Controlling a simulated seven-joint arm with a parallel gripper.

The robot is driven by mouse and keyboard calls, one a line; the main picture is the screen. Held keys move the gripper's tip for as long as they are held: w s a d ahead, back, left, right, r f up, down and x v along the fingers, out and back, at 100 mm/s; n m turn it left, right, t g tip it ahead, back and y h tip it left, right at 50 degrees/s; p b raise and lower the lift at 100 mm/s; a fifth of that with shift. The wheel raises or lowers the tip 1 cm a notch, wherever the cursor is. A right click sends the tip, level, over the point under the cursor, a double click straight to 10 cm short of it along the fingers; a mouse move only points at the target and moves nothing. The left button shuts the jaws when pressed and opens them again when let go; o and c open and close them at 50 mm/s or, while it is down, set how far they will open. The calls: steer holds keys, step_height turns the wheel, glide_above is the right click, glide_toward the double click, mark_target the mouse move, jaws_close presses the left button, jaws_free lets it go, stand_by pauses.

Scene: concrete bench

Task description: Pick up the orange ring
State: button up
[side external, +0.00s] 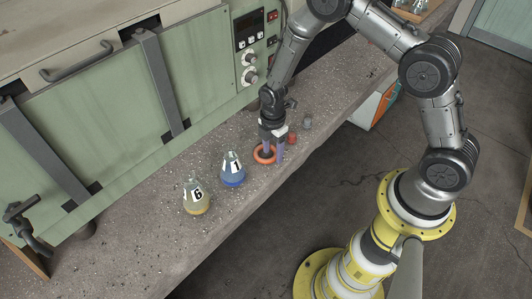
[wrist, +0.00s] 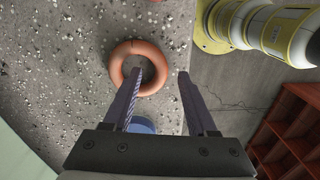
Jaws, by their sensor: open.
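The orange ring (side external: 257,156) lies flat on the concrete bench in the side external view, right of the blue flask. It also shows in the wrist view (wrist: 123,52), left of centre. My gripper (side external: 274,153) points down at the ring with its fingers apart and nothing held. In the wrist view my gripper (wrist: 160,73) has its left fingertip over the ring's hole and its right fingertip outside, to the right, so the ring's right side lies between them. I cannot tell how far down the fingertips reach.
A blue flask marked 1 (side external: 233,172) and a yellow flask marked 6 (side external: 196,199) stand left of the ring. A small red object (side external: 292,138) and a grey one (side external: 307,122) are close to the right. The green cabinet (side external: 90,140) backs the bench; its front edge drops to the floor.

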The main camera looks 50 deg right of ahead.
steer(key=shift+f, duration=0.65)
jaws_close()
